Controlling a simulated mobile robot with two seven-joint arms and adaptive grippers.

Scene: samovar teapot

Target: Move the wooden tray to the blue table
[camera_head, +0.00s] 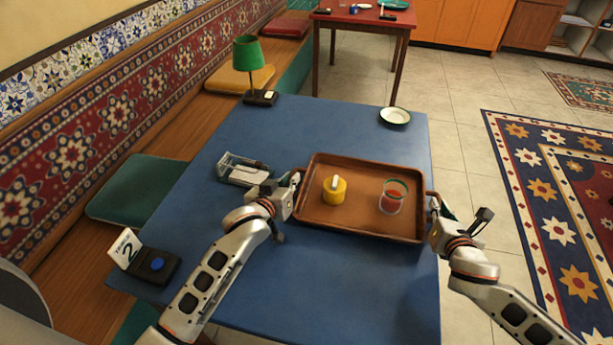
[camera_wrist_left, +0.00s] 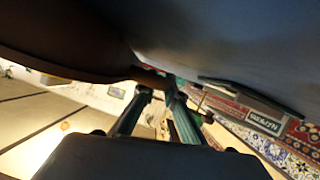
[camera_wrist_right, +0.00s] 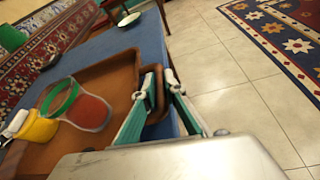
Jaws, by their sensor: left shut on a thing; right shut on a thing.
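The wooden tray (camera_head: 360,224) is on or just above the blue table (camera_head: 240,285); I cannot tell whether it touches. On it are a yellow pot with a white top (camera_head: 334,191) and a glass with red contents (camera_head: 392,198). My left gripper (camera_head: 296,178) is shut on the tray's left handle. My right gripper (camera_head: 432,200) is shut on the right handle, near the table's right edge. The right wrist view shows its fingers (camera_wrist_right: 160,90) around the handle. The left wrist view shows the left fingers (camera_wrist_left: 160,95) at the tray's dark edge.
A napkin holder (camera_head: 243,170) stands left of the tray. A green lamp (camera_head: 250,60) and a white plate (camera_head: 395,116) are at the far end. A black box with a blue button (camera_head: 157,264) and a number card (camera_head: 125,248) are at the near left. The front middle is clear.

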